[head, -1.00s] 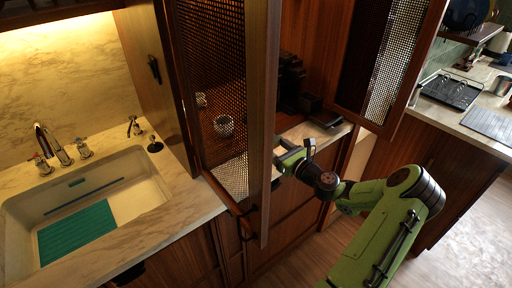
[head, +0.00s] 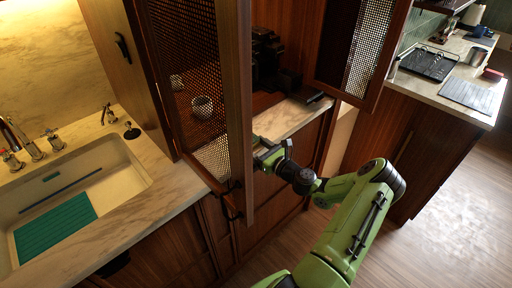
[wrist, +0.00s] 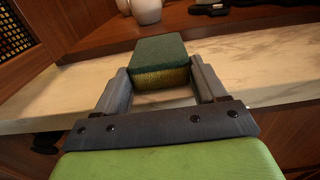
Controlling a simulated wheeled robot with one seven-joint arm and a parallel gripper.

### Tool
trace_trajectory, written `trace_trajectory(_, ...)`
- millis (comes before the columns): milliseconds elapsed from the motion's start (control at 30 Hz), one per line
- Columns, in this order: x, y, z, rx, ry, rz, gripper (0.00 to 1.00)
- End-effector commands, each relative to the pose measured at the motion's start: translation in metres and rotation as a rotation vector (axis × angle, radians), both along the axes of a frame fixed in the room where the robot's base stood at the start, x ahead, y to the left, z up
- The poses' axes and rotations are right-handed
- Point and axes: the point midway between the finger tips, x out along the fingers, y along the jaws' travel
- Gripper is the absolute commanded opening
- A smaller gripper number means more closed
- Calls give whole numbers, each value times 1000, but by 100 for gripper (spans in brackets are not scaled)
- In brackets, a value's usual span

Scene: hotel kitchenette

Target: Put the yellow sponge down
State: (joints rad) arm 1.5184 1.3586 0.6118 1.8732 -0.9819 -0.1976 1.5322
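The sponge (wrist: 160,62), dark green on top with a yellow side, sits between my fingertips in the wrist view. My gripper (wrist: 160,72) appears shut on it, with a finger against each side. The sponge is in front of the marble counter (wrist: 50,100) and the wooden cabinet shelf. Whether it touches the counter is unclear. In the head view my gripper (head: 262,150) is at the counter edge beside the mesh cabinet door, which partly hides it. I cannot make out the sponge there.
The open mesh door (head: 237,110) stands close to the left of my gripper. Another mesh door (head: 362,50) is open to the right. A white cup (head: 202,107) shows behind the mesh, and a dark machine (head: 268,60) stands in the cabinet. A sink (head: 120,180) lies left.

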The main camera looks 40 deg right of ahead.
Motion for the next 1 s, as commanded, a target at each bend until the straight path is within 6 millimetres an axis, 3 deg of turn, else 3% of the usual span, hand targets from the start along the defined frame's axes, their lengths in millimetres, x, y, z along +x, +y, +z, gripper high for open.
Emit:
trace_trajectory(33, 0, 0, 0, 0, 0, 0, 79)
trace_trajectory(133, 0, 0, 0, 0, 0, 0, 93)
trace_trajectory(467, -4, -1, 4, 1, 1, -1, 93)
trace_trajectory(800, -88, -4, 4, 2, 2, -4, 93)
trace_trajectory(1000, -117, -3, 4, 1, 0, -1, 93)
